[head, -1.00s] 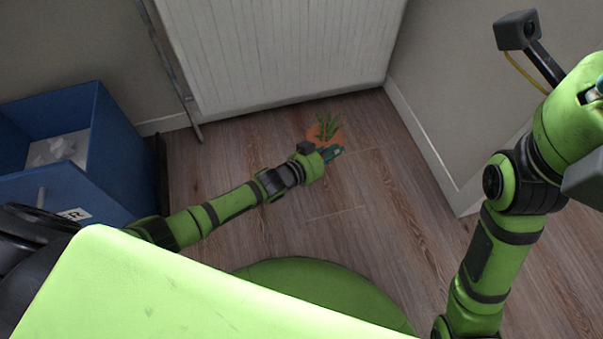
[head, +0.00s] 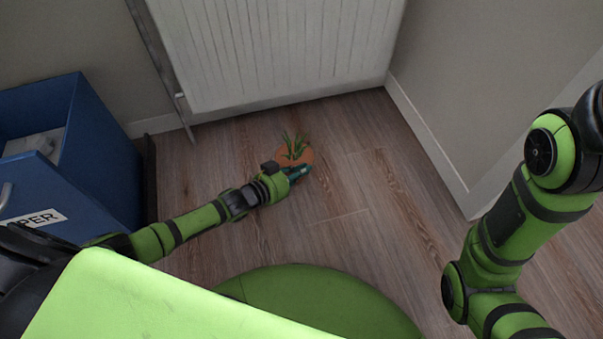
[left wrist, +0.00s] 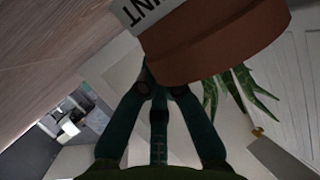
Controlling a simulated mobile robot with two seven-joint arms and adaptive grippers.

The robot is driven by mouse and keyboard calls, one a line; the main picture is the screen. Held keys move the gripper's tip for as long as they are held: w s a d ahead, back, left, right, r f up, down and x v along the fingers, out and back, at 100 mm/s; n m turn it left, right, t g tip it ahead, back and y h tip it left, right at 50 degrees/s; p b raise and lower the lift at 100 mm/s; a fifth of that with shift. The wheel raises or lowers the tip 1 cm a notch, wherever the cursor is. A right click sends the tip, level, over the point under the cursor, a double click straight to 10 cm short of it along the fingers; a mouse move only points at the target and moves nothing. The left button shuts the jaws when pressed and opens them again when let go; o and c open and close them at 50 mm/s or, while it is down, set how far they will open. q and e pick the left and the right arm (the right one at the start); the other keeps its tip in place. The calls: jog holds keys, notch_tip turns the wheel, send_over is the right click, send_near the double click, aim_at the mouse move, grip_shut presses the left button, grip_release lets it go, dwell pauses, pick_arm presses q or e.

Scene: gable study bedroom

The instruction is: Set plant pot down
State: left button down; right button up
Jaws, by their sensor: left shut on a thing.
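The plant pot (head: 284,156) is terracotta orange with green spiky leaves (head: 296,142). It shows in the head view in front of the radiator. My left gripper (head: 299,171) is shut on it from the near side. In the left wrist view the pot (left wrist: 225,50) fills the upper middle, with a white label ending in "INT" and leaves hanging below in the picture. The fingers (left wrist: 160,82) meet at its edge. I cannot tell whether the pot touches the floor. My right gripper is out of view; only its arm shows at the right.
A white radiator (head: 280,50) stands along the back wall. A blue box (head: 95,150) with a label ending in "PER" and pale contents is at the left. A wall with a white skirting board (head: 428,142) bounds the right. The wood floor (head: 350,180) between is clear.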

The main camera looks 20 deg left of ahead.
pick_arm(q)
jog(key=shift+w+r, duration=0.1)
jog(key=shift+r, duration=0.15)
jog(key=shift+f, duration=0.1)
jog(key=shift+f, duration=0.1)
jog(key=c, duration=1.4)
grip_release()
jog(key=shift+f, duration=0.15)
